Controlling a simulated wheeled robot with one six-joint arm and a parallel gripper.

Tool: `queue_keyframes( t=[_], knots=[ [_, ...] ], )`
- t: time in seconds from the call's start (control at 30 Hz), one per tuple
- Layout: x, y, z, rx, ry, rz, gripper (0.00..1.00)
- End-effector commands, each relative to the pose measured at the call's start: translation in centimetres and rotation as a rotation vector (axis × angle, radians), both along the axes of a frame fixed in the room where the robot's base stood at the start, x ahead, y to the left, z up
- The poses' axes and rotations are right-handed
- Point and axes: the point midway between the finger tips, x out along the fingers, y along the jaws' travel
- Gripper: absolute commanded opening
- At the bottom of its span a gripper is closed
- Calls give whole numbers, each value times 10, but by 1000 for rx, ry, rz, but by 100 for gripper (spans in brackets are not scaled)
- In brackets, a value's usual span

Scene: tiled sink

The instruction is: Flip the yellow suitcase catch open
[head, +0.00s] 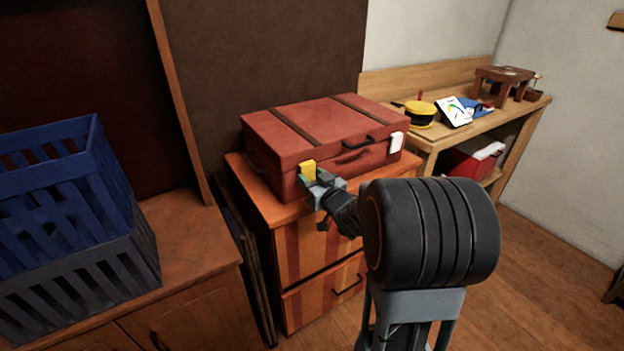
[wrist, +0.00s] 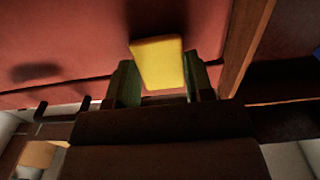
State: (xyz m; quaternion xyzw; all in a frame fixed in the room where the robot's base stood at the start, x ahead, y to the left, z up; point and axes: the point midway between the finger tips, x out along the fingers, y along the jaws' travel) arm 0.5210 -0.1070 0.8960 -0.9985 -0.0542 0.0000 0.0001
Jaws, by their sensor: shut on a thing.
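A red suitcase (head: 285,127) with brown straps lies closed on an orange-brown drawer cabinet (head: 283,233). Its yellow catch (head: 308,168) is on the front face near the left corner. A white catch (head: 396,142) is at the right end of the same face. My gripper (head: 310,181) is at the yellow catch. In the wrist view the yellow catch (wrist: 158,63) sits between the two green-grey fingers, which are shut on it. The fingers and wrist hide the lower part of the catch in the head view.
Blue and grey crates (head: 80,262) stand on a wooden cabinet at the left. A wooden bench (head: 455,132) at the right holds a yellow and black cap (head: 420,114) and a small brown stool (head: 503,76). Wooden floor is open at the lower right.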

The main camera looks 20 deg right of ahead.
Motion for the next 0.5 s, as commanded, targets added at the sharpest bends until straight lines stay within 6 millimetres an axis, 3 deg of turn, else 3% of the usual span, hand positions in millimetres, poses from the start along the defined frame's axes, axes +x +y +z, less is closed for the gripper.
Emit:
queue_keyframes(
  t=[0.2,0.5],
  knots=[
    [0,0,0,0,0,1,24],
    [1,0,-13,11,-106,1,24]
  ],
)
